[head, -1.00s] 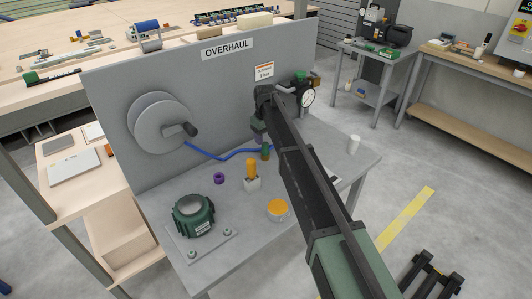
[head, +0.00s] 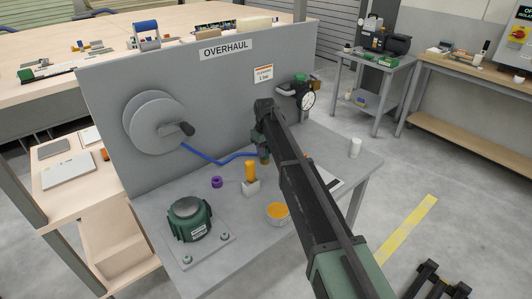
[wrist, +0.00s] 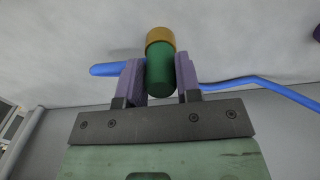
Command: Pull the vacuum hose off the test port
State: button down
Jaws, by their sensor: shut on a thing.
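The blue vacuum hose (head: 205,157) runs from the grey reel (head: 152,122) on the upright panel to my gripper (head: 263,153). In the wrist view, my gripper's two purple fingers (wrist: 160,82) are shut on an upright green coupling (wrist: 160,78) with a brass-coloured end (wrist: 159,38). The blue hose (wrist: 245,80) also shows there, passing the fingers on both sides. In the wrist view nothing is seen joined to the brass end. My arm hides part of the bench behind it. I cannot tell for certain which part is the test port.
A green housing (head: 189,219), a purple ring (head: 216,182), an orange-topped post on a block (head: 251,173) and a cup with orange contents (head: 277,213) stand on the bench.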

jog(key=shift+s+a+p, duration=0.1)
jog(key=shift+p, duration=0.25)
jog(key=shift+r+p, duration=0.35)
jog(key=shift+p, duration=0.05)
jog(key=shift+w+r+p, duration=0.2)
jog(key=shift+r+p, duration=0.95)
jog(key=shift+r, duration=0.05)
notch_tip(320, 180, up, 5)
jog(key=p, duration=0.5)
jog(key=shift+r, duration=0.1)
